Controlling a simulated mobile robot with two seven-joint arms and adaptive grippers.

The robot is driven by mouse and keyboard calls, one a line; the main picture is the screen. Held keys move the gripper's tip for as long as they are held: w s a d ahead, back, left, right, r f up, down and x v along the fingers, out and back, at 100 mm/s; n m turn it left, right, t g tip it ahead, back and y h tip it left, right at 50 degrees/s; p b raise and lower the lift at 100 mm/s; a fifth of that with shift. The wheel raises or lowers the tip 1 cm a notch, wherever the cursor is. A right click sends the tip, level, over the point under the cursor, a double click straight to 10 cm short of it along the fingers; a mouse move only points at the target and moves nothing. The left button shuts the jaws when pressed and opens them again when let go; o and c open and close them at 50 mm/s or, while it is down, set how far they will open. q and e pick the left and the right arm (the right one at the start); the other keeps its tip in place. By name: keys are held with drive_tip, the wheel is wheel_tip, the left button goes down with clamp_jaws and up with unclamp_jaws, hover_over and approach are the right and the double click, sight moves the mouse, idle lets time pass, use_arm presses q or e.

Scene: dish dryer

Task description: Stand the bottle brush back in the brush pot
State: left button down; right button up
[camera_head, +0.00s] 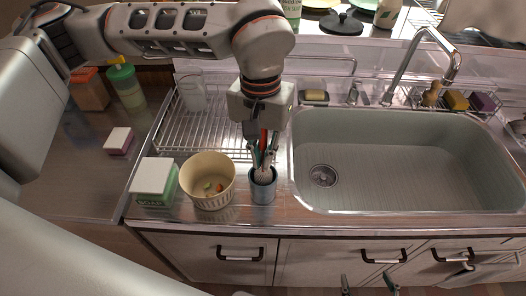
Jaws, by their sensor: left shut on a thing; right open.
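The brush pot (263,192) is a small grey metal cylinder standing on the counter just left of the sink. My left gripper (262,153) points down right above it and is shut on the bottle brush (263,173). The brush is mostly hidden by the fingers; its pale bristly end shows at the pot's mouth. I cannot tell how deep it sits in the pot. My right gripper (368,284) is open and empty at the bottom edge, in front of the cabinets.
A white-and-green box (155,182) is further left. A wire drying rack (205,130) lies behind. The sink (400,150) is empty, with a faucet (425,60) behind it.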

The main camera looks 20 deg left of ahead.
use_arm(q)
drive_tip(key=c, duration=2)
unclamp_jaws()
drive_tip(key=r, duration=1.2)
drive_tip(key=shift+w+a, duration=0.2)
